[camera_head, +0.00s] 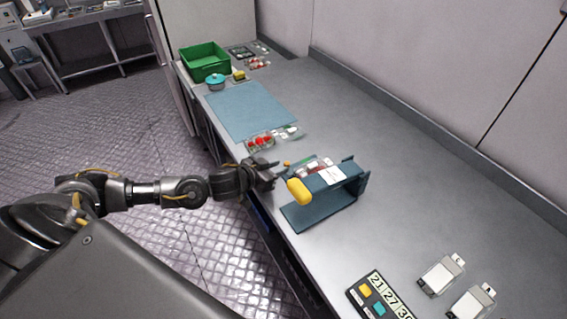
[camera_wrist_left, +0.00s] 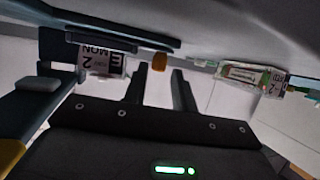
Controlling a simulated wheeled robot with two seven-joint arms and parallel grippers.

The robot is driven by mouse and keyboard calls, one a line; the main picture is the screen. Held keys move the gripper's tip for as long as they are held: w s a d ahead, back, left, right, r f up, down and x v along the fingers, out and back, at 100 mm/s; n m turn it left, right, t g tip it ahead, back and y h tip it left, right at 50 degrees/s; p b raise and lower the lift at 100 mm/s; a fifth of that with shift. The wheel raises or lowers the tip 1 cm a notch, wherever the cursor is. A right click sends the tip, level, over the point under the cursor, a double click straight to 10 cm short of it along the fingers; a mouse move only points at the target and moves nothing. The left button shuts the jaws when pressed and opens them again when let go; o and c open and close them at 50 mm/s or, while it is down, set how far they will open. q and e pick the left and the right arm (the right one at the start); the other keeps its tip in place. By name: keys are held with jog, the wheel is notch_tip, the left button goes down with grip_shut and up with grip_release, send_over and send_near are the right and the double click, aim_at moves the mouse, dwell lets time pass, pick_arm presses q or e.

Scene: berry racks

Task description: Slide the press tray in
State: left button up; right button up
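The blue press (camera_head: 345,192) stands on the counter with a yellow handle (camera_head: 299,192) at its near end; it also shows at the left of the wrist view (camera_wrist_left: 30,118). The dark flat piece with an orange knob, apparently the press tray (camera_wrist_left: 120,42), runs across the top left of the wrist view. Its orange knob (camera_wrist_left: 160,62) also shows in the head view (camera_head: 287,163). My left gripper (camera_head: 278,168) is beside the press. Its fingers (camera_wrist_left: 158,78) are apart and empty, with the knob just beyond and between the tips. My right gripper is out of view.
A clear box of red berries (camera_head: 260,142) and another clear pack (camera_head: 291,132) lie beyond my gripper. A blue mat (camera_head: 250,110) and green crate (camera_head: 205,68) are farther back. A number panel (camera_head: 378,298) and white lettered units (camera_head: 440,274) stand at the front right.

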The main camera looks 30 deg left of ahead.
pick_arm(q)
jog(key=shift+x, duration=1.5)
grip_shut()
